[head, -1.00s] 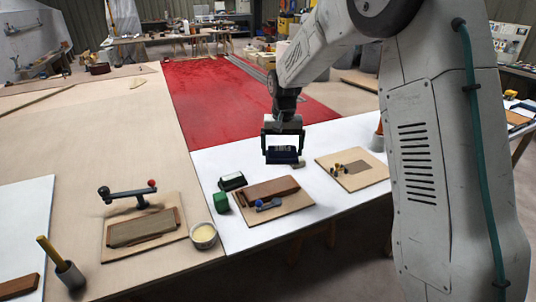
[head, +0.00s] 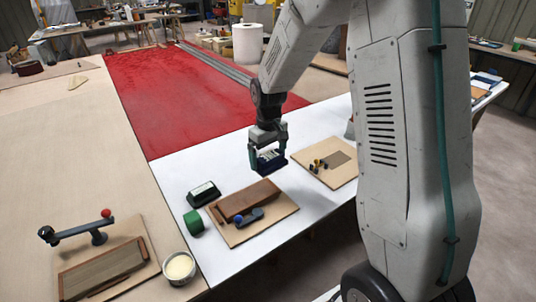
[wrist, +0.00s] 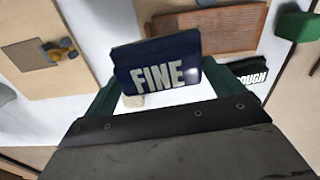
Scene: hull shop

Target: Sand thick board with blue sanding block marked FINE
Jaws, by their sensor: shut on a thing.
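My gripper (head: 268,158) is shut on the blue sanding block (head: 271,165) and holds it above the white table, behind the brown board. In the wrist view the block (wrist: 158,68) shows white letters FINE between the dark green fingers. A thick-looking brown board (head: 243,202) lies on a plywood base (head: 272,224) with a blue-knobbed clamp (head: 247,216) at its front. The board (wrist: 220,28) also shows beyond the block in the wrist view. A greyish board (head: 103,272) lies on the left, near a red-knobbed clamp (head: 78,230).
A black-and-white block (head: 204,193) stands left of the brown board; it reads ROUGH in the wrist view (wrist: 250,77). A green block (head: 193,222) and a cream-filled cup (head: 179,268) stand nearby. A plywood plate (head: 333,172) with small parts lies right.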

